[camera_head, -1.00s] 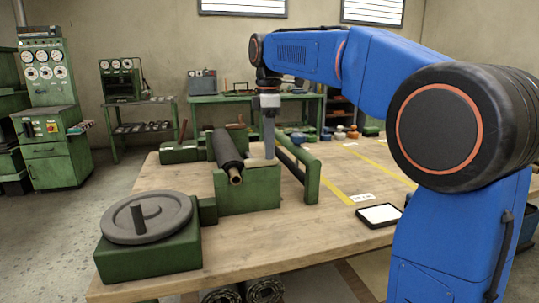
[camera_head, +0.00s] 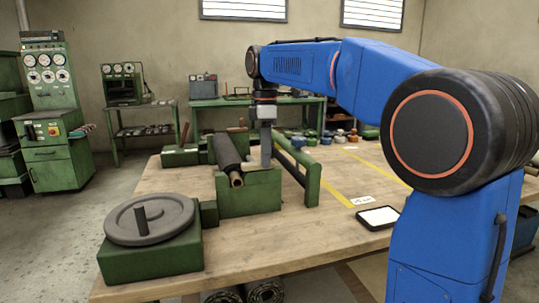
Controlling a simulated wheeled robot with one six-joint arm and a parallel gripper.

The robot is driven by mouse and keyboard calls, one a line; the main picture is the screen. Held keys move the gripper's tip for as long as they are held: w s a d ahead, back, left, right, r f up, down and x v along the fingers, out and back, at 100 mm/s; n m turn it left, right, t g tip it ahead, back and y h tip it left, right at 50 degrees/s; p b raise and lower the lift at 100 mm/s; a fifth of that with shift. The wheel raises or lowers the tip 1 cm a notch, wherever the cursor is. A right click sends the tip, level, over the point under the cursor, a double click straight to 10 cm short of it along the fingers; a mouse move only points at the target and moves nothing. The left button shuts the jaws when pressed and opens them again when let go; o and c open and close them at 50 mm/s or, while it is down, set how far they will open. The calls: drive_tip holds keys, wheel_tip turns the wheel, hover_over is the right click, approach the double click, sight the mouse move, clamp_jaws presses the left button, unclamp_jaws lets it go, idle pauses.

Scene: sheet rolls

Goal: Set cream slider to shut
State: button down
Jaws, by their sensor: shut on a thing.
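A green machine stands on the wooden table, with a dark roller (camera_head: 226,152) lying along its top. My gripper (camera_head: 266,164) points straight down over the green block (camera_head: 250,192) just right of the roller's near end. It is shut on the cream slider (camera_head: 256,165), a small pale piece at the top of that block. The fingers cover much of the slider, so its exact position along its travel cannot be told.
A grey handwheel (camera_head: 150,218) on a green box stands at the front left. A green rail (camera_head: 296,165) runs close to the right of my gripper. A white-faced tablet (camera_head: 378,217) lies on open tabletop at the right.

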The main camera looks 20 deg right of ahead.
sight(251, 163)
drive_tip(key=shift+a, duration=2)
drive_tip(key=c, duration=1.6)
unclamp_jaws()
drive_tip(key=shift+a, duration=0.15)
drive_tip(key=shift+c, duration=0.2)
